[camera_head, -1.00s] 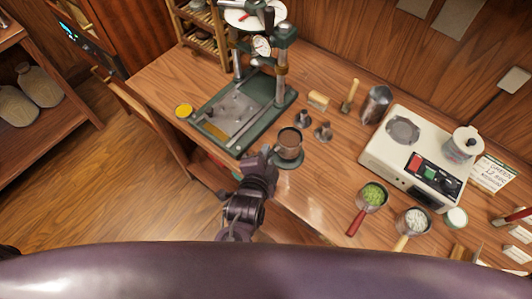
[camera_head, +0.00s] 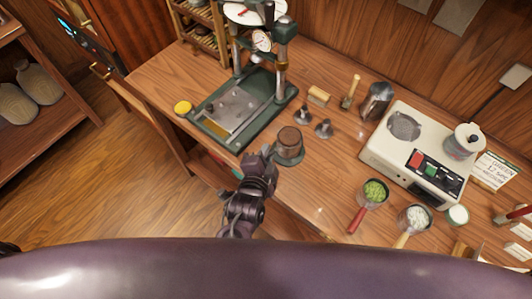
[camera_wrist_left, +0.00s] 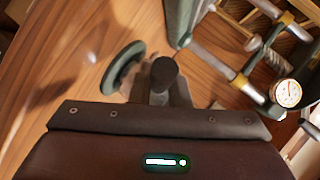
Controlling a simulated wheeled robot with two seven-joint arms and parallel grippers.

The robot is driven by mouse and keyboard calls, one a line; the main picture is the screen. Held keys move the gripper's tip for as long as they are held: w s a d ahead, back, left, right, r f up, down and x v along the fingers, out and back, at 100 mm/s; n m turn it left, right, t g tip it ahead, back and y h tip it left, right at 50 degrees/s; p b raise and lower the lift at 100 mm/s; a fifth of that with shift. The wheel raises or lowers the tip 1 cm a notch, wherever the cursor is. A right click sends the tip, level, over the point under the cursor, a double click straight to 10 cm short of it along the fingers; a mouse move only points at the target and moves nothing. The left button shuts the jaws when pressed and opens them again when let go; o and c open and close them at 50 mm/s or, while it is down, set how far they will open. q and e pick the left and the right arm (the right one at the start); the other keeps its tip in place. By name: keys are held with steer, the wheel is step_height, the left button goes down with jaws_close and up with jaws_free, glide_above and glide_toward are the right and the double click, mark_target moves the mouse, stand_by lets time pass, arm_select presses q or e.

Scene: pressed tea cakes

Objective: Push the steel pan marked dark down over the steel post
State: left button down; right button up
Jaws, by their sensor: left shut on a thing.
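A steel pan (camera_head: 289,150) with dark brown contents stands or hangs over a round green base (camera_head: 301,158) near the table's front edge. My left gripper (camera_head: 268,163) is shut at the pan's near left side, where its fingers and the grip point are mostly hidden. In the left wrist view a dark round end (camera_wrist_left: 163,72) sits between my fingers, with blurred grey metal below it. A green disc (camera_wrist_left: 122,68) is to its left. I cannot make out a steel post under the pan or the pan's marking. My right gripper is not in view.
A green press (camera_head: 240,110) stands behind left. Two small grey cone-shaped pieces (camera_head: 303,114) (camera_head: 323,128) are behind the pan. A white hot plate (camera_head: 415,155), a pan with green contents (camera_head: 374,191) and one with white contents (camera_head: 416,217) are right. Bare tabletop lies just right of the green base.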

arm_select(q)
steer(key=shift+f, duration=0.75)
steer(key=c, duration=1.3)
jaws_free()
steer(key=shift+f, duration=0.1)
